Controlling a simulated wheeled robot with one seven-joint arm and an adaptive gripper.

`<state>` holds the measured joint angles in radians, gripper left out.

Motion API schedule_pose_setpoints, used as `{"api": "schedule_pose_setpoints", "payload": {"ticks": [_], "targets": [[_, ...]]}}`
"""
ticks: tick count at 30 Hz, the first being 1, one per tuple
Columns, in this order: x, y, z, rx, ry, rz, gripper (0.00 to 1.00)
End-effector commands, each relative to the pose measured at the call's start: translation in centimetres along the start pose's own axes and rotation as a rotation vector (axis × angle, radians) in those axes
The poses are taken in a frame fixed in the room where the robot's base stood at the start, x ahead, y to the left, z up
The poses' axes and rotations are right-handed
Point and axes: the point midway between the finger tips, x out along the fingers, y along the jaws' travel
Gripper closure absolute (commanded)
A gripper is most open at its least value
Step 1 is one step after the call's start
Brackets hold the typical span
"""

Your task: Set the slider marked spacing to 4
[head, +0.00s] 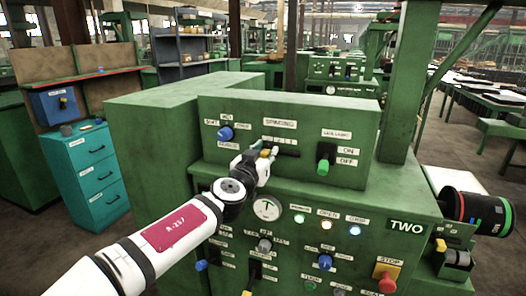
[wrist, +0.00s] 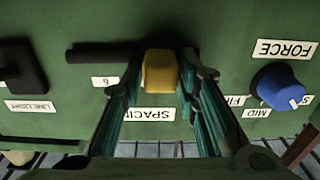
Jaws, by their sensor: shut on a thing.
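The spacing slider has a yellow knob (wrist: 160,70) on a dark horizontal slot (wrist: 98,53) in a green panel. The wrist view looks upside down; a white label reading SPACIN (wrist: 149,114) is partly covered by a finger. My gripper (wrist: 157,88) has its teal-lined fingers on both sides of the knob, shut on it. In the head view my gripper (head: 263,156) is at the slot's left part, and the slot (head: 286,151) runs on to the right. A small tag reading 6 (wrist: 104,81) shows beside the slot; the other scale numbers are hidden or too small to read.
A blue force knob (head: 226,134) is left of the slider, and a black ON/OFF switch (head: 323,166) is to its right. Below are a gauge (head: 267,207), lit lamps (head: 327,225) and a red stop button (head: 387,283).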

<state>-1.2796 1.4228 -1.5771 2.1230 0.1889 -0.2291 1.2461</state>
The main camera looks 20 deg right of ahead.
Motion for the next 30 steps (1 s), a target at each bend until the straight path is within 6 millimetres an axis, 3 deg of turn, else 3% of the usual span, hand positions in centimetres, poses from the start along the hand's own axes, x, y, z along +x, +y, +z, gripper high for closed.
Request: {"api": "schedule_pose_setpoints", "payload": {"ticks": [1, 4, 13, 14, 15, 16, 26, 30], "targets": [[-0.1, 1.3, -0.1, -0.002, -0.005, 0.012, 1.00], [-0.2, 2.6, -0.1, -0.003, -0.004, 0.013, 1.00], [-0.1, 2.8, 0.1, -0.002, -0.002, 0.009, 1.00], [-0.1, 2.8, 0.1, -0.002, -0.002, 0.008, 0.70], [-0.1, 2.7, 0.1, -0.002, -0.002, 0.008, 0.61], [-0.1, 2.7, 0.1, -0.002, -0.002, 0.008, 0.58], [-0.2, 2.7, 0.0, -0.002, -0.001, 0.007, 0.58], [-1.4, 2.5, 0.0, -0.002, -0.001, 0.004, 0.58]]}}
